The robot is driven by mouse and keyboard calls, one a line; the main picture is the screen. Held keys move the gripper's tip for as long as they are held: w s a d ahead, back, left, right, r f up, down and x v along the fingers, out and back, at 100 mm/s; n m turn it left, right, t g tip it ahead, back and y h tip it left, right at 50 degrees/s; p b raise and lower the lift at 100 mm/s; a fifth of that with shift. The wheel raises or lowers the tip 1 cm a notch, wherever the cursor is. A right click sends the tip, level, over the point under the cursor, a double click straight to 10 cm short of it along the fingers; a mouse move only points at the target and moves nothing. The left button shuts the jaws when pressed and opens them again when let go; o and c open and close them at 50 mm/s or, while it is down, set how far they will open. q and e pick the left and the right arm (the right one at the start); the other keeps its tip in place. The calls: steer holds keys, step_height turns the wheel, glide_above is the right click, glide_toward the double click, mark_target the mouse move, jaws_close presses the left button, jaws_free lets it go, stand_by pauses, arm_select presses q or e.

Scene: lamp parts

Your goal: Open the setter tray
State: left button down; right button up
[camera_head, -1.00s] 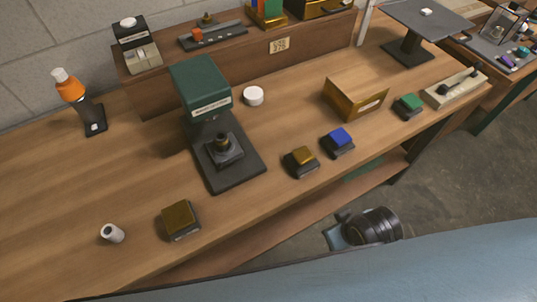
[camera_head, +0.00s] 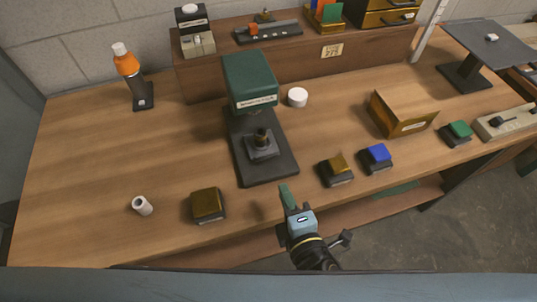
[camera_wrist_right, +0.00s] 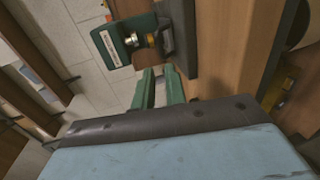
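No label reading "setter tray" is legible, so I cannot tell for sure which thing it is. A brass-coloured box (camera_head: 402,115) with a wood-toned top and a pale label on its front stands on the bench, right of centre. My right gripper (camera_head: 287,192) is over the bench's front edge, in front of the green press, well left of the box. My left gripper is not in view.
The green press (camera_head: 249,82) stands mid-bench and also shows in the wrist view (camera_wrist_right: 122,42). Brass (camera_head: 208,205), brass-topped (camera_head: 336,170), blue (camera_head: 376,157) and green (camera_head: 457,132) blocks lie along the front. A white cylinder (camera_head: 142,205) is at left. The left bench is mostly clear.

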mark_target(268, 157)
steer(key=shift+w+a, duration=0.25)
steer(key=b+x, duration=0.2)
steer(key=x, duration=1)
steer(key=shift+w+a+f, duration=0.1)
steer(key=shift+w, duration=0.2)
jaws_close()
